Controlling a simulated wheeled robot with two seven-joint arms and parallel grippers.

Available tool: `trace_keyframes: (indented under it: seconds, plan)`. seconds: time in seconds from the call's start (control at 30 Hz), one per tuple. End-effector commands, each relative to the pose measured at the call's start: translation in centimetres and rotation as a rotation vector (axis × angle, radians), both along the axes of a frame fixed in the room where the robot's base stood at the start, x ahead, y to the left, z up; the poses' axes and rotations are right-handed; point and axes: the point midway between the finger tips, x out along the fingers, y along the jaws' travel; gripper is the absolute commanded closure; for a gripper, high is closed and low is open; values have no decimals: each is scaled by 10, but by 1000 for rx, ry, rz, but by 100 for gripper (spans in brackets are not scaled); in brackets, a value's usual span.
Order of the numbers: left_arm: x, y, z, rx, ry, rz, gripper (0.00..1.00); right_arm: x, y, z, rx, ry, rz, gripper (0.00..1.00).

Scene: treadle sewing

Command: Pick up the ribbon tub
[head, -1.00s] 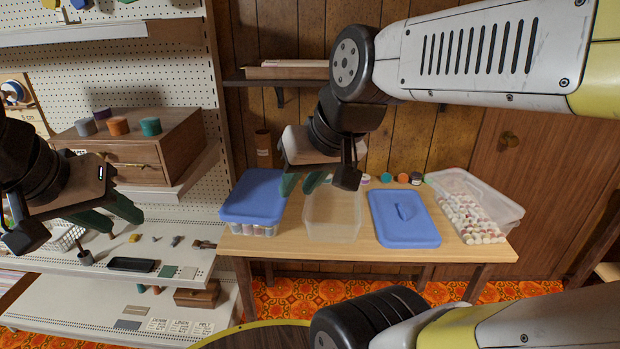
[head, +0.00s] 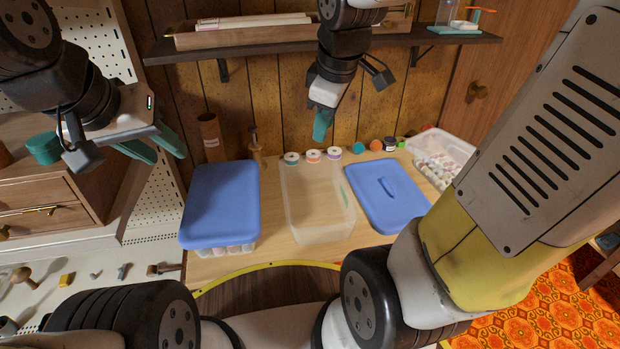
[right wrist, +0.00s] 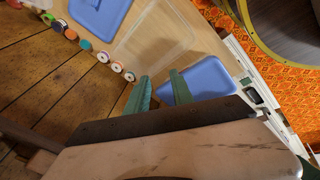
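Three clear plastic tubs stand on the wooden table; none bears a label naming it as the ribbon tub. The left tub (head: 221,205) has a blue lid on and pale rolls or spools showing through its lower wall. The middle tub (head: 318,205) is open and looks empty. The right tub (head: 440,160) is open and holds many small pale pieces, partly hidden by my arm. My right gripper (head: 322,122) is open and empty, above the table's back; its fingers also show in the right wrist view (right wrist: 159,92). My left gripper (head: 158,147) is open and empty, left of the lidded tub.
A loose blue lid (head: 386,196) lies right of the middle tub. A dark shelf (head: 300,45) hangs above. A drawer cabinet (head: 40,195) stands at left. A round yellow-rimmed surface (head: 270,278) is in front.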

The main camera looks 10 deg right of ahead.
Motion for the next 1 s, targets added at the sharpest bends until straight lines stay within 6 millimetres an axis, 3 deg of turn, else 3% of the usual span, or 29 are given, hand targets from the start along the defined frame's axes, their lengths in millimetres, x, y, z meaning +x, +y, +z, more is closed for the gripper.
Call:
trace_keyframes:
  seconds: [0.1,0.3,0.43,0.6,0.8,1.0]
  plan:
    - [0,0,0,0,0,0,64,40,10,-36,-163,76,379,72]
    - [0,0,0,0,1,0,64,95,32,-110,-355,185,1053,72]
    - [0,0,0,0,1,0,64,120,50,-165,-416,234,1468,72]
    - [0,0,0,0,1,0,64,135,68,-224,-441,259,1870,72]
    - [0,0,0,0,1,0,64,140,77,-255,-442,259,2076,72]
    - [0,0,0,0,1,0,64,140,76,-278,-444,259,2095,72]
